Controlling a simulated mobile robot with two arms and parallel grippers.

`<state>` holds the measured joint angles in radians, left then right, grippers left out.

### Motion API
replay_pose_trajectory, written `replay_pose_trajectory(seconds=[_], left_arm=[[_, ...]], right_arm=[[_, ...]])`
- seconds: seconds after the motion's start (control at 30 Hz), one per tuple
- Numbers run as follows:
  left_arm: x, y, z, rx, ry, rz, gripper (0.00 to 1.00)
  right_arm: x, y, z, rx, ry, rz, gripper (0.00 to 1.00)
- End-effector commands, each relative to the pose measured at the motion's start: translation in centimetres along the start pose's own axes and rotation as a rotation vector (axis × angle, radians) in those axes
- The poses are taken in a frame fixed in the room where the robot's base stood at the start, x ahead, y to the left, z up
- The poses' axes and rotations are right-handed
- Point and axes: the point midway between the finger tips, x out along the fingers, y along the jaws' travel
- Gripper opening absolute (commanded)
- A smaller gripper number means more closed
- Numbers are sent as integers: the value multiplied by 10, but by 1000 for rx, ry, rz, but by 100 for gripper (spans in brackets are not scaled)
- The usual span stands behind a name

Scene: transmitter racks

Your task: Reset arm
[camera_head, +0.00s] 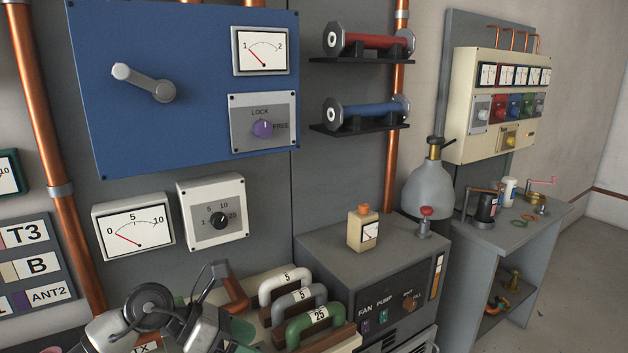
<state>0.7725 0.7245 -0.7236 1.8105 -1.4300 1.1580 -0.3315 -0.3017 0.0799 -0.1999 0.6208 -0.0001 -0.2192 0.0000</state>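My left arm comes in at the bottom left. Its gripper (212,285) is over the bench with the numbered handles, with dark fingers pointing up and away. A brown-orange bar (236,296) lies just right of the fingers; I cannot tell if they touch. The opening between the fingers is not clear. My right gripper is not in view.
White (283,285), grey (300,302) and green (315,322) handles stand right of my arm. A blue panel (200,75) with a crank (145,82) is above. A side table (535,222) stands at right.

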Motion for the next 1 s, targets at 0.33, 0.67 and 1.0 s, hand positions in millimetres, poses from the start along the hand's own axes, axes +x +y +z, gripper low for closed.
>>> replay_pose_trajectory(seconds=[0.33,0.67,1.0], left_arm=[[-2,-54,62,-715,-1024,-355,87],[-38,3,-63,-1848,-1718,-259,87],[-8,-45,-234,2412,1596,-214,87]], right_arm=[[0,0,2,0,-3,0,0],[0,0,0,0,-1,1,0],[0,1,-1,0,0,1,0]])
